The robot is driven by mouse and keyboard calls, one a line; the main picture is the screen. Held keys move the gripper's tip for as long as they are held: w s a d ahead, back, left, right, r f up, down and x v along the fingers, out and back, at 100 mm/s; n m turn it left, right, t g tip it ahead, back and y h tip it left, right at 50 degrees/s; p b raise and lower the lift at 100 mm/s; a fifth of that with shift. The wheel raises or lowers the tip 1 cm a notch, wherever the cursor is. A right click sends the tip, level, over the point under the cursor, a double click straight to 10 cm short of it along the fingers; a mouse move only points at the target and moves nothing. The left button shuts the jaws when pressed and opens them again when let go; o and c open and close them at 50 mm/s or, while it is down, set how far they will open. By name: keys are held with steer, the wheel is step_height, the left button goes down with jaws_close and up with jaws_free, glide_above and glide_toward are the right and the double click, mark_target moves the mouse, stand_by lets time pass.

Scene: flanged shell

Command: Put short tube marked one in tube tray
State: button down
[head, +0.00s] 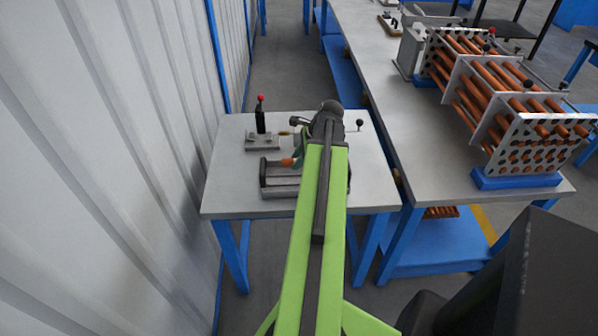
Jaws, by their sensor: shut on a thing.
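A short copper-coloured tube (287,162) shows just left of my green arm, over the grey tube tray (281,188) on the small grey table. My gripper (298,154) is shut on this tube; its fingers are mostly hidden behind my arm and wrist. The tube's right part is hidden, and no mark can be read on it. The tray has dark raised ends and lies partly behind my arm. I cannot tell whether the tube touches the tray.
A fixture with a red-knobbed black lever (261,118) stands behind the tray. A black-knobbed rod (359,124) is at the back right. The long bench (405,130) at right bears a large copper tube bundle (500,90). A corrugated wall (130,130) is left. The table's front left is clear.

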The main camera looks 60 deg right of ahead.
step_height(320, 180, down, 4)
steer(key=b, duration=0.4)
steer(key=shift+f, duration=0.15)
steer(key=shift+s+a+r, duration=0.15)
steer(key=shift+s+r, duration=0.05)
steer(key=shift+w, duration=0.1)
steer(key=c, duration=1.5)
jaws_free()
steer(key=shift+w+f, duration=0.1)
steer(key=shift+c, duration=0.2)
steer(key=o, duration=0.4)
steer(key=p+v, duration=1.1)
steer(key=v, duration=0.1)
